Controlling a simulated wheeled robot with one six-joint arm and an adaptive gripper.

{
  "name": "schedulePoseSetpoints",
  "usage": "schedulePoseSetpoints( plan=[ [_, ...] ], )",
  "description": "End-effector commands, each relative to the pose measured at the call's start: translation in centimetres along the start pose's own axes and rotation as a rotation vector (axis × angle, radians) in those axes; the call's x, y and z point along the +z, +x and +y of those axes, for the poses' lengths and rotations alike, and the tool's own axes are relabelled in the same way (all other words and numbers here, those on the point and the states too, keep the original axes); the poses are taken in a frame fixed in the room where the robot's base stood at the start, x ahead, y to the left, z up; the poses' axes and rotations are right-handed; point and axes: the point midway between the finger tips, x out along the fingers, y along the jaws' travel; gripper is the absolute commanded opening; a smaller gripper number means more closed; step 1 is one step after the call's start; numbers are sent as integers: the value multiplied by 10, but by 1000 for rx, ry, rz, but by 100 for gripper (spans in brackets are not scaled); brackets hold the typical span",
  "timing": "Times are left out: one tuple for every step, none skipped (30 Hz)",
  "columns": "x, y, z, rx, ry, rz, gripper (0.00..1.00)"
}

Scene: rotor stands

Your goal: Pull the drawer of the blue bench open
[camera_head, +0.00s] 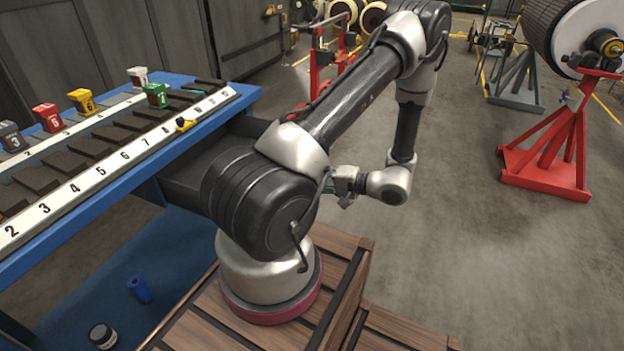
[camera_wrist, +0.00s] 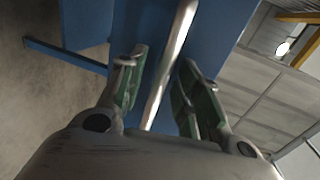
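The blue bench (camera_head: 215,118) stands at the left in the head view. A dark grey box-like part (camera_head: 185,185) shows under its top; my arm hides the rest, so I cannot tell how far the drawer is out. In the wrist view a bright metal bar, seemingly the drawer handle (camera_wrist: 180,32), crosses in front of a blue panel (camera_wrist: 220,40). My gripper (camera_wrist: 162,60) is open, with one green-padded finger on each side of the bar and visible gaps. In the head view my gripper (camera_head: 335,187) is small and partly hidden beside my arm.
Numbered rails on the bench top hold red (camera_head: 49,117), yellow (camera_head: 83,102) and green (camera_head: 156,95) blocks. A blue cylinder (camera_head: 140,289) and dark jar (camera_head: 102,336) sit on the lower shelf. A red stand (camera_head: 550,150) is at the right. The middle floor is clear.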

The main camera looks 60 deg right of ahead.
Motion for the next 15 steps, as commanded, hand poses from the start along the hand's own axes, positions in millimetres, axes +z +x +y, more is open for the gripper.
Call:
schedulePoseSetpoints(
  plan=[
    [-1, -6, 0, 0, -1, 3, 34],
    [-1, -10, 0, 1, -2, 4, 34],
    [-1, -17, 0, 1, -2, 4, 34],
    [-1, -23, 0, 2, -2, 5, 34],
    [-1, -29, 0, 2, -2, 5, 34],
    [-1, -39, 0, 2, -2, 6, 34],
    [-1, -46, 0, 2, -3, 5, 34],
    [-1, -53, 0, 2, -3, 6, 34],
    [-1, -62, 0, 2, -2, 5, 34],
    [-1, -69, 0, 2, -2, 6, 34],
    [-1, -75, 0, 2, -2, 5, 34],
    [-1, -83, 0, 1, -2, 4, 34],
    [-1, -89, 0, 1, -1, 5, 34],
    [0, -94, 0, 1, -1, 3, 34],
    [0, -100, 0, 2, -1, 3, 34]
  ],
)
